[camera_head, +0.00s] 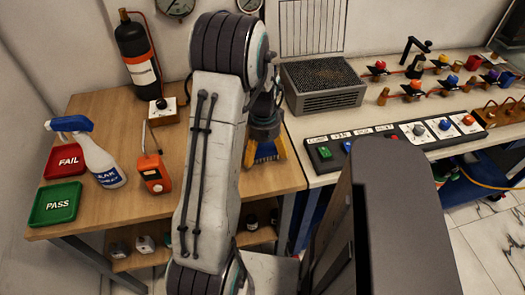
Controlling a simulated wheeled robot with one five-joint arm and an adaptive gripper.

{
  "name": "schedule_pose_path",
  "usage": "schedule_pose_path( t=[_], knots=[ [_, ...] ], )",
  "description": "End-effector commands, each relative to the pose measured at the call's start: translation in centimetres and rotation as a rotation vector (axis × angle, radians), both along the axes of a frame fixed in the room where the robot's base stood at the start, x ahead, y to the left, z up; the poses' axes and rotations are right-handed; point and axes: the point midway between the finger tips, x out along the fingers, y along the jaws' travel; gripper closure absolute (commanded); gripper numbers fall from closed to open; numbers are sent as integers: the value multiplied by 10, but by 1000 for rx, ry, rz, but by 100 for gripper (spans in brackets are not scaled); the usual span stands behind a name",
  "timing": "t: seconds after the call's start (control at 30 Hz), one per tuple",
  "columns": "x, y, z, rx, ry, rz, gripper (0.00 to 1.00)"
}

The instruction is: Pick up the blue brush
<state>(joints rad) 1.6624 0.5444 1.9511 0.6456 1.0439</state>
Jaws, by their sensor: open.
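My gripper (265,156) hangs down over the right part of the wooden table, with yellow-orange fingers spread apart. A blue thing (264,150), likely the blue brush, shows between and behind the fingers. My gripper and arm cover much of it, so its full shape and whether the fingers touch it cannot be told.
On the wooden table (130,110) are a spray bottle (95,155), a red FAIL tray (63,162), a green PASS tray (56,204), an orange meter (154,173) and a black cylinder (137,52). The right bench holds a grey vented box (323,88), buttons and valves.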

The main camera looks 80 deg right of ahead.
Motion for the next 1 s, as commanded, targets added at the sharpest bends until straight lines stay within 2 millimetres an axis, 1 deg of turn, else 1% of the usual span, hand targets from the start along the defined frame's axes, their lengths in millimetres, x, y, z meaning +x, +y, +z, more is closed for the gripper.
schedule_pose_path(
  t=[0.2,0.23,0.9,0.93,1.0],
  knots=[
    [0,0,-1,0,0,0,11],
    [0,0,-1,0,0,0,13],
    [0,0,0,0,0,0,73],
    [0,0,0,0,0,0,75],
    [0,0,0,0,0,0,76]
  ],
)
